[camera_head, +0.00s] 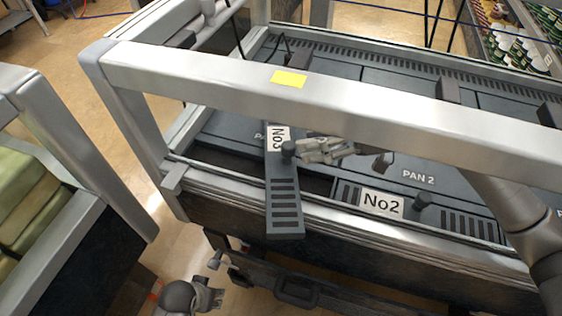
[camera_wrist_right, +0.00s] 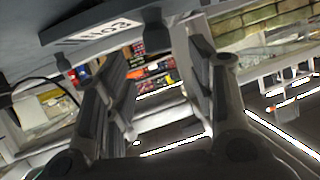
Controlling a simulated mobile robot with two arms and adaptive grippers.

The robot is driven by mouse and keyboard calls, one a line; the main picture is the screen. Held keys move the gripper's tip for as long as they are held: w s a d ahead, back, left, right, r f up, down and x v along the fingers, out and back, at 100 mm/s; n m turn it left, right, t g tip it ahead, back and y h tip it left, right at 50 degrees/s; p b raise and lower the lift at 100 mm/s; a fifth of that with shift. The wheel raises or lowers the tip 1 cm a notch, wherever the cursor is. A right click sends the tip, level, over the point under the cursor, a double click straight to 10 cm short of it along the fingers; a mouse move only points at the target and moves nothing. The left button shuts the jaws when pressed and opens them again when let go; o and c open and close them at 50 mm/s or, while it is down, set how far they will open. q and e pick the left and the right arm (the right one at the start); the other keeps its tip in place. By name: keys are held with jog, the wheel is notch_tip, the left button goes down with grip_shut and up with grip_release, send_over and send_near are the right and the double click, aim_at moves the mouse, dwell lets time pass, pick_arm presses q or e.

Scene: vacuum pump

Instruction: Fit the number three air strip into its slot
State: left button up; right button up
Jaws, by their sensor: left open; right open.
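The dark grey number three air strip (camera_head: 285,205), with a white No3 label and a round knob, lies crosswise over the front rail, its slotted end jutting out. Its dark slot (camera_head: 225,160) shows on both sides of it, left of the fitted No2 strip (camera_head: 383,205). My right gripper (camera_head: 318,150) is open beside the No3 knob (camera_head: 288,148). In the right wrist view, the open fingers (camera_wrist_right: 155,58) point toward the No3 strip (camera_wrist_right: 100,30), with its knob (camera_wrist_right: 154,40) near the gap between them. Whether they touch it is unclear. My left gripper (camera_head: 208,298) is open, low in front of the frame.
A silver metal beam (camera_head: 350,97) with a yellow note (camera_head: 289,78) crosses above the pans. My right arm reaches in under it from the right. The front rail (camera_head: 370,228) runs below the slot. Another metal frame (camera_head: 60,130) with green-yellow blocks stands at left.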

aim_at(290, 144)
jog(key=x, duration=0.5)
jog(key=shift+w+a+f, duration=0.1)
jog(key=shift+a+f, duration=0.1)
jog(key=shift+f, duration=0.15)
jog(key=shift+c, duration=0.4)
grip_shut()
jog(key=shift+r, duration=0.1)
